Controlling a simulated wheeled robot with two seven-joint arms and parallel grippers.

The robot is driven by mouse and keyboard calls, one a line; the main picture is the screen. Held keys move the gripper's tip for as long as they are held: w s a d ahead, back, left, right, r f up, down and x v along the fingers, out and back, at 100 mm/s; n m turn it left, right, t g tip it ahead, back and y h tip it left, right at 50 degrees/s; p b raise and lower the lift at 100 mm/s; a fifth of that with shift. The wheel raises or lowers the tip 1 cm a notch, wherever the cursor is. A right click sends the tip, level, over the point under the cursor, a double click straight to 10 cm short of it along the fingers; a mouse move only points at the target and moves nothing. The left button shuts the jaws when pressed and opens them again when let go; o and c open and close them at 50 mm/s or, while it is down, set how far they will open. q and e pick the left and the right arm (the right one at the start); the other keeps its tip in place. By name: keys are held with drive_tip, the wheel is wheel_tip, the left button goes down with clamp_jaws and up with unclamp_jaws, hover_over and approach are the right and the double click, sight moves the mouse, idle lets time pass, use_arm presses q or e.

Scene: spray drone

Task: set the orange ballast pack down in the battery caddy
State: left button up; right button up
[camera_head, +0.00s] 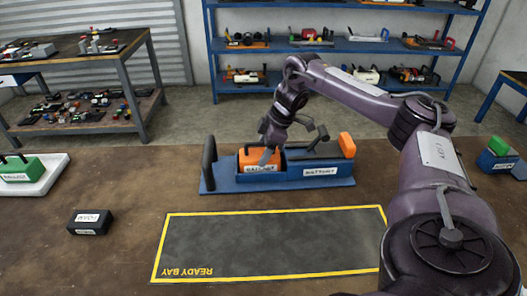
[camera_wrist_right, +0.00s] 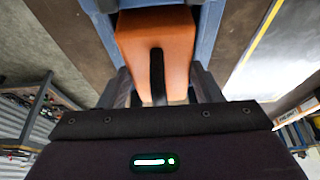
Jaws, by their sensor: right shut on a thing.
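The blue battery caddy (camera_head: 225,183) stands on the workbench behind the marked bay, with a black upright handle at its left end. The orange ballast pack (camera_head: 246,158) is in the caddy's left compartment; I cannot tell whether it rests on the floor of it. My right gripper (camera_head: 269,150) reaches down over the pack and is shut on its black handle. In the right wrist view the pack (camera_wrist_right: 180,35) lies between blue caddy walls, its black strap-like handle running between my fingers (camera_wrist_right: 158,92). My left gripper is out of view.
An orange block (camera_head: 347,145) stands at the caddy's right end. A READY BAY mat (camera_head: 270,240) with a yellow border lies empty in front. A black labelled block (camera_head: 90,222) and a green pack on a white tray (camera_head: 45,182) are at left. Blue shelves (camera_head: 330,50) stand behind.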

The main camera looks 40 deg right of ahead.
drive_tip(key=shift+f, duration=0.3)
drive_tip(key=o, duration=1.6)
drive_tip(key=shift+c, duration=0.2)
drive_tip(key=p+v, duration=0.1)
drive_tip(key=v, duration=0.4)
drive_tip(key=shift+d+r, duration=0.1)
drive_tip(key=shift+r, duration=0.2)
drive_tip(key=p+v, duration=0.5)
drive_tip(key=v, duration=0.1)
drive_tip(key=shift+r, duration=0.2)
drive_tip(key=shift+s, duration=0.15)
